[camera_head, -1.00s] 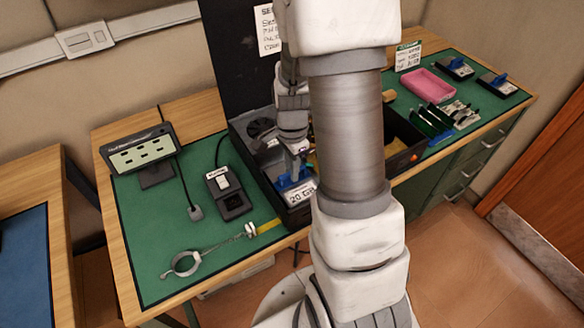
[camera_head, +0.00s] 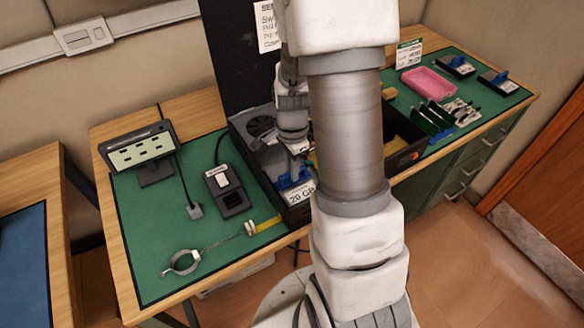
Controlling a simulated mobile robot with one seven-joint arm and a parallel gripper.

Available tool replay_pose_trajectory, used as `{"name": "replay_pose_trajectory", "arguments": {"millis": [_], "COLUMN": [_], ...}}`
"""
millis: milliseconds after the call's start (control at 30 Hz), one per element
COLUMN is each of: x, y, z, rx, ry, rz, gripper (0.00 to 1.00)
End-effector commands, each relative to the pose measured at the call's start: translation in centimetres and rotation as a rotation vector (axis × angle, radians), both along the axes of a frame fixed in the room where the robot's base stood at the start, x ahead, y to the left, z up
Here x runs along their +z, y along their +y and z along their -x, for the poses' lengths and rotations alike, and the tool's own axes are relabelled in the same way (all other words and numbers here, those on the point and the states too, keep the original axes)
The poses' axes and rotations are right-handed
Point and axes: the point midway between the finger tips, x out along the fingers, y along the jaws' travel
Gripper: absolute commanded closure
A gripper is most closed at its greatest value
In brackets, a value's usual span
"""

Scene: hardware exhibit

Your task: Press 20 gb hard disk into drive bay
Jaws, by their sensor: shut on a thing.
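The 20 GB hard disk (camera_head: 301,192) shows as a white label reading "20 GB" with a blue part (camera_head: 290,181) above it, at the near left of the open black computer case (camera_head: 268,180). My gripper (camera_head: 298,170) points down at the blue part and is shut on it. The fingertips are small and partly hidden. My arm covers the middle of the case, and the drive bay cannot be made out behind the disk and gripper. I cannot tell how deep the disk sits.
At the right are a pink tray (camera_head: 428,84), several boards (camera_head: 440,115) and two blue-handled drives (camera_head: 456,66), (camera_head: 498,82).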

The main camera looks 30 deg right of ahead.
Motion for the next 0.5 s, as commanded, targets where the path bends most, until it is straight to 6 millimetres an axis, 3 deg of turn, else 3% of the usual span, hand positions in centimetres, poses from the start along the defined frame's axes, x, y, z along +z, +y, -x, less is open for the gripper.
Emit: {"name": "replay_pose_trajectory", "arguments": {"millis": [500], "x": [-0.73], "y": [-0.01], "z": [-0.05], "rx": [0.000], "ry": [-0.001], "rz": [0.000], "gripper": [1.00]}}
